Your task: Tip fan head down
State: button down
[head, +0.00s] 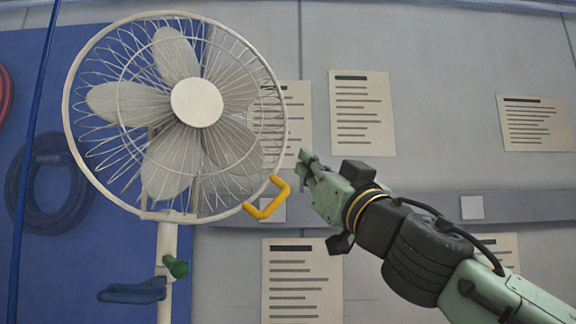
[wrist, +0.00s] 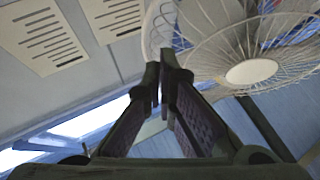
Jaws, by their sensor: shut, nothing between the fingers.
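A cream standing fan has a round wire-caged fan head (head: 196,102) on a pole (head: 166,245) at the left of the head view. The head faces the camera. A yellow handle (head: 268,212) sticks out from the lower right of its cage rim. My gripper (head: 306,158) is shut and empty, to the right of the cage and a little above and right of the handle, apart from it in the picture. In the wrist view the shut fingertips (wrist: 162,72) show in front of the cage's left edge, with the fan head (wrist: 250,72) to the right. The handle cannot be made out there.
A green knob (head: 177,267) and a blue piece (head: 132,290) sit on the pole below the head. Behind are a grey wall with paper notices (head: 360,112) and a blue panel with a dark coiled hose (head: 50,183). The space between gripper and cage looks clear.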

aim_at(276, 161)
jog(key=w+a, duration=0.1)
jog(key=w, duration=0.1)
jog(key=w+a+r+p, duration=0.1)
jog(key=w, duration=0.1)
jog(key=w+a+p, duration=0.1)
jog(key=w, duration=0.2)
jog(key=shift+a+r, duration=0.3)
jog(key=shift+a, duration=0.05)
jog(key=shift+w+a+f+p, duration=0.15)
jog(key=shift+w+f+p, duration=0.15)
jog(key=shift+f, duration=0.1)
jog(key=shift+f, duration=0.15)
